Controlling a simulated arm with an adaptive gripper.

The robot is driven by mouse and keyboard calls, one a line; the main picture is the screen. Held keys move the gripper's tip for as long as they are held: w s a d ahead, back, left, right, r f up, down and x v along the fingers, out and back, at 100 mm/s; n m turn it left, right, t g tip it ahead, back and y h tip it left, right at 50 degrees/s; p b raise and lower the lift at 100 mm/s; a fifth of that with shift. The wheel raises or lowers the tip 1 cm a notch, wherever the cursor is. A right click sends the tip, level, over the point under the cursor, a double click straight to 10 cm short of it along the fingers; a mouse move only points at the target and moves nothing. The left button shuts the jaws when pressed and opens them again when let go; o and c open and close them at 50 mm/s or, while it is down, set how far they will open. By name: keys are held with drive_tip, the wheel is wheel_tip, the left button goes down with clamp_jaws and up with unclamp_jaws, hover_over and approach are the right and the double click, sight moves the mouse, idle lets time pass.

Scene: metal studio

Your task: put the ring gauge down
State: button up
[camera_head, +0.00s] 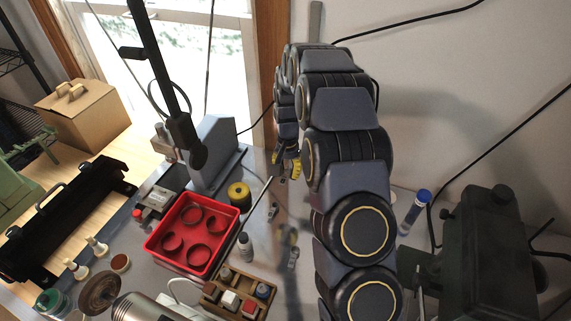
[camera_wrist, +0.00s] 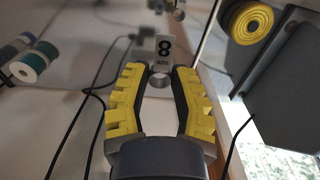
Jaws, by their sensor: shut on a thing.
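My gripper (camera_wrist: 158,74) has yellow ridged fingers, and they are closed on the ring gauge (camera_wrist: 158,82). In the wrist view the gauge is a small grey metal piece with a round part between the fingertips. A pale grey plate (camera_wrist: 165,47) marked "8" shows just beyond the tips; I cannot tell whether it belongs to the gauge. In the head view my gripper (camera_head: 287,165) is partly hidden behind my arm, above the back of the bench, and the gauge is too small to make out there.
A red tray (camera_head: 168,260) with round rings stands on the bench (camera_head: 265,270). A yellow spool (camera_head: 239,195), a small bottle (camera_head: 245,247) and a wooden holder (camera_head: 211,290) are near it. A grey machine (camera_head: 215,150) stands behind. A blue-capped tube (camera_head: 413,212) is at right.

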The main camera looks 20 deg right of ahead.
drive_tip(key=s, duration=2.1)
drive_tip(key=w+d+f, duration=0.1)
drive_tip(key=w+f, duration=0.2)
drive_tip(key=w, duration=0.1)
drive_tip(key=w+d+f, duration=0.2)
drive_tip(key=w, duration=0.2)
drive_tip(key=w+d+f, duration=0.1)
drive_tip(key=w+f, duration=0.2)
drive_tip(key=w, duration=0.1)
drive_tip(key=shift+w+d+f, duration=0.1)
drive_tip(key=shift+d+f, duration=0.2)
drive_tip(key=shift+w+f, duration=0.15)
drive_tip(key=shift+f, duration=0.1)
drive_tip(key=shift+d+f, duration=0.1)
drive_tip(key=shift+f, duration=1.4)
